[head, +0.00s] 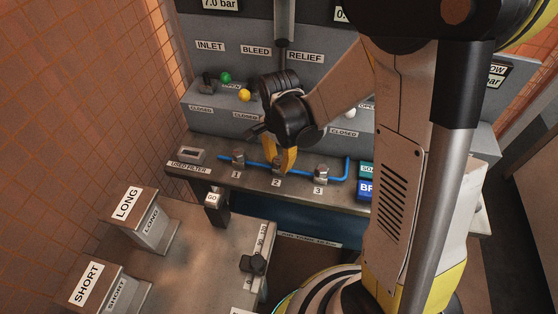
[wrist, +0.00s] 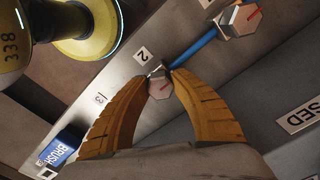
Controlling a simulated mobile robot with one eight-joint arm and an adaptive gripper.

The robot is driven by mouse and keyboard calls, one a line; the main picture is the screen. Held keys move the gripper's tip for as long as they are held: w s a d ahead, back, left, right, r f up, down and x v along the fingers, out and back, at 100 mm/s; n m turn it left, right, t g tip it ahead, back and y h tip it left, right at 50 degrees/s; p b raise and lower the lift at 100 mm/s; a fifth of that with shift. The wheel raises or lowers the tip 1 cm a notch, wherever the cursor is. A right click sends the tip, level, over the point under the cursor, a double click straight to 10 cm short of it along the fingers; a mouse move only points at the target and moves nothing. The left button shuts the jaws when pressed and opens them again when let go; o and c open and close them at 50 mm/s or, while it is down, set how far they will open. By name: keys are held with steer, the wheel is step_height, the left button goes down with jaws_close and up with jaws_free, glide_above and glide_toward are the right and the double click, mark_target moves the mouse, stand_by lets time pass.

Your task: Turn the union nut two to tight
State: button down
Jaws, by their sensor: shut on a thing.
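Union nut two is a small metal hex nut (wrist: 160,88) with a red mark on its face, next to the label 2 (wrist: 143,55) in the wrist view. My gripper (wrist: 163,74) has its yellow fingers shut on this nut, one fingertip on each side. In the head view my gripper (head: 285,166) reaches down to the middle position on the bench and partly hides the nut. Union nut one (head: 238,157) and union nut three (head: 321,173) stand left and right of it. Nut one also shows in the wrist view (wrist: 239,20) with a red mark.
A blue pipe (head: 258,166) links the nuts along the bench. Behind stands a grey panel (head: 225,121) with coloured valve knobs. Blocks marked LONG (head: 150,222) and SHORT (head: 100,289) are at the left. A BRUSH box (wrist: 57,152) shows in the wrist view.

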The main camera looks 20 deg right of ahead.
mark_target(279, 160)
steer(key=c, duration=1.1)
jaws_free()
steer(key=shift+r, duration=0.1)
step_height(279, 160, up, 12)
steer(key=shift+f, duration=0.1)
